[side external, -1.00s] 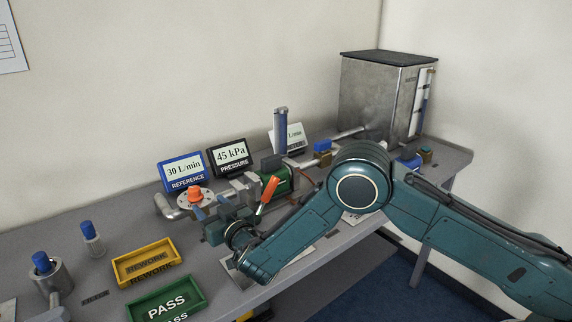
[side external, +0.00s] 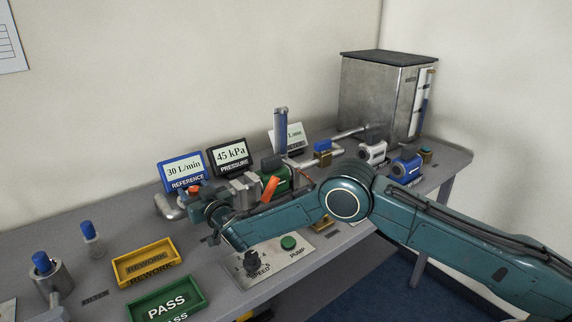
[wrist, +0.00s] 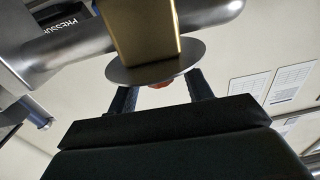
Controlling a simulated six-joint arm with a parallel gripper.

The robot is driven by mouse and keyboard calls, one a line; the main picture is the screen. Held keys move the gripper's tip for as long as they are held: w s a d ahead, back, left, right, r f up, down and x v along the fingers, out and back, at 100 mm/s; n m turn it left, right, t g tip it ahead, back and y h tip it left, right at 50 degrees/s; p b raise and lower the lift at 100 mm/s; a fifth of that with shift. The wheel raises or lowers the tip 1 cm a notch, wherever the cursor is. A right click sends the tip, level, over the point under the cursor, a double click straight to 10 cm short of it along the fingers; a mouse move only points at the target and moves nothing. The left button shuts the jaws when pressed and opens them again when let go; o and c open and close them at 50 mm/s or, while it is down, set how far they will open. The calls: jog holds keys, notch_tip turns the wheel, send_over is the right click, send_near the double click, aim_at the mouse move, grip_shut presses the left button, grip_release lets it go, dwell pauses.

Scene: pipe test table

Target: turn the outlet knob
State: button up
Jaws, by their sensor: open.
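The orange outlet knob (side external: 193,189) sits on the pipe fitting in front of the blue-framed reference display and is mostly hidden by my gripper in the side view. My gripper (side external: 188,204) is at the knob. In the wrist view, a sliver of the orange knob (wrist: 162,84) shows at a round grey disc (wrist: 155,72), beside a brass block (wrist: 143,35). My gripper (wrist: 160,90) is open there, with one finger on each side of the orange sliver. I cannot tell whether the fingers touch the knob.
A blue reference display (side external: 182,170) and a black pressure display (side external: 229,154) stand behind. A lever with an orange handle (side external: 270,188) is close to my arm. A panel with a black speed knob (side external: 251,263) and green pump button (side external: 289,242) lies in front. Yellow (side external: 147,266) and green (side external: 166,303) trays lie left.

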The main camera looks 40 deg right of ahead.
jog(key=shift+w, duration=0.5)
jog(key=shift+c, duration=0.2)
jog(key=c, duration=0.9)
jog(key=shift+a+m+h, duration=0.1)
jog(key=shift+m+h, duration=0.2)
jog(key=shift+h, duration=0.2)
jog(key=shift+m+h, duration=0.5)
jog(key=shift+h, duration=0.3)
jog(key=shift+w+m+h, duration=0.1)
jog(key=shift+m+h, duration=0.4)
jog(key=shift+h, duration=0.3)
jog(key=shift+r+m+g+h, duration=0.15)
jog(key=shift+m+g+h, duration=0.15)
jog(key=shift+m+h, duration=0.6)
